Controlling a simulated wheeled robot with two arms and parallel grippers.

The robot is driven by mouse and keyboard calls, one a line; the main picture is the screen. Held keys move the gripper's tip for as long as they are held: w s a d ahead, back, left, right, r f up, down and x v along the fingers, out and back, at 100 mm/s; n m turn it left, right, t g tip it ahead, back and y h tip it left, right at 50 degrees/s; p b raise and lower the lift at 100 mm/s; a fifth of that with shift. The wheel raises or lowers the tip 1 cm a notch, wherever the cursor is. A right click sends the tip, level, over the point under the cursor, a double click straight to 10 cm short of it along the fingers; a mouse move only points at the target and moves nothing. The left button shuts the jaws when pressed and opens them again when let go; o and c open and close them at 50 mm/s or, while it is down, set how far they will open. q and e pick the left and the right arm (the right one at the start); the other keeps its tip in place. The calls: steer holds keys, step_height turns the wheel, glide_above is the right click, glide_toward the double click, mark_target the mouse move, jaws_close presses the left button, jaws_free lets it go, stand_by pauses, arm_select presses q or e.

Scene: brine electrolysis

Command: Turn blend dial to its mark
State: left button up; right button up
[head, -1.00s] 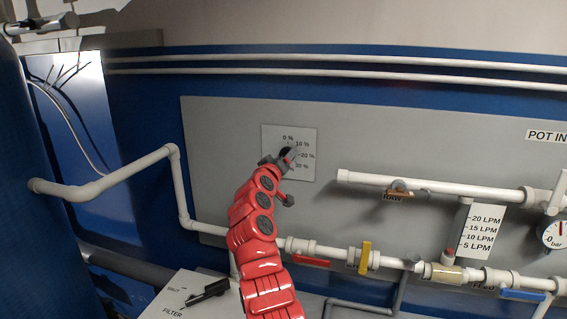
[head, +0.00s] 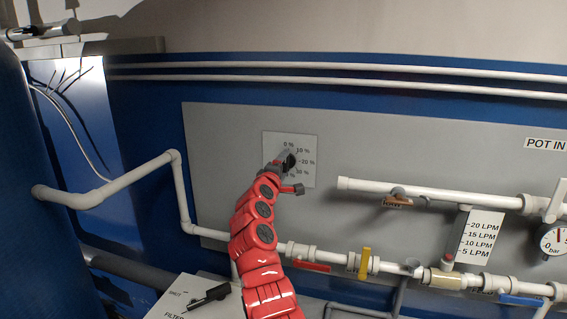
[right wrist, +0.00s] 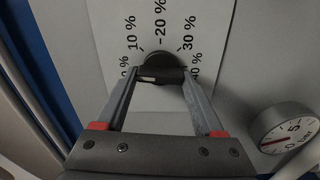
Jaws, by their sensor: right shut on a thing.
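The blend dial (head: 291,161) is a black knob on a white plate (head: 306,142) marked in percent, fixed to the grey wall panel. It also shows in the right wrist view (right wrist: 159,60), with 10 %, 20 % and 30 % marks around it. My right gripper (head: 284,160) is at the dial, its two fingers (right wrist: 158,76) closed on the knob. The fingers hide part of the knob, and I cannot tell exactly where its pointer stands. My left gripper is not in view.
White pipes with a red-handled valve (head: 311,267), a yellow-handled valve (head: 365,260) and a blue-handled valve (head: 521,299) run along the panel at lower right. A round gauge (head: 553,238) is at the right edge.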

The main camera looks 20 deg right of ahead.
steer(key=shift+n, duration=0.6)
steer(key=o, duration=1.4)
steer(key=b+v, duration=0.5)
steer(key=v, duration=1.2)
steer(key=shift+s+a, duration=0.15)
steer(key=shift+a, duration=0.05)
steer(key=shift+f, duration=0.1)
